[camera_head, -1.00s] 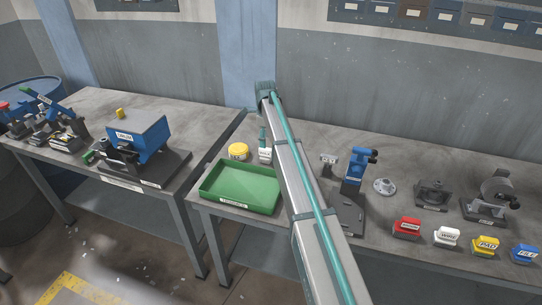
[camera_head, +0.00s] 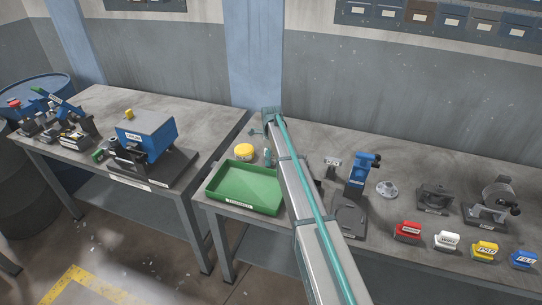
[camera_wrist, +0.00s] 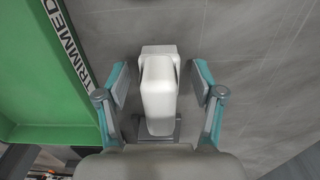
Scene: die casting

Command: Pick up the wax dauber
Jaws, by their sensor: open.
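A white, block-like upright piece (camera_wrist: 159,98), which I take to be the wax dauber, stands beside the green tray in the wrist view. It has a wider white part behind and a dark flat piece below. My gripper (camera_wrist: 160,88) is open, with one teal-and-grey finger on each side of the white piece. Gaps show between it and both fingers. In the head view my gripper (camera_head: 262,145) is at the back of the right bench, right of the yellow tin; the white piece is mostly hidden there.
The green tray (camera_head: 214,195) lies close on the left, with a yellow tin (camera_head: 244,151) behind it. Right of my arm stand a blue tool (camera_head: 361,174), a round metal flange (camera_head: 386,189) and several coloured labelled blocks. The left bench (camera_head: 205,118) holds a blue-boxed machine.

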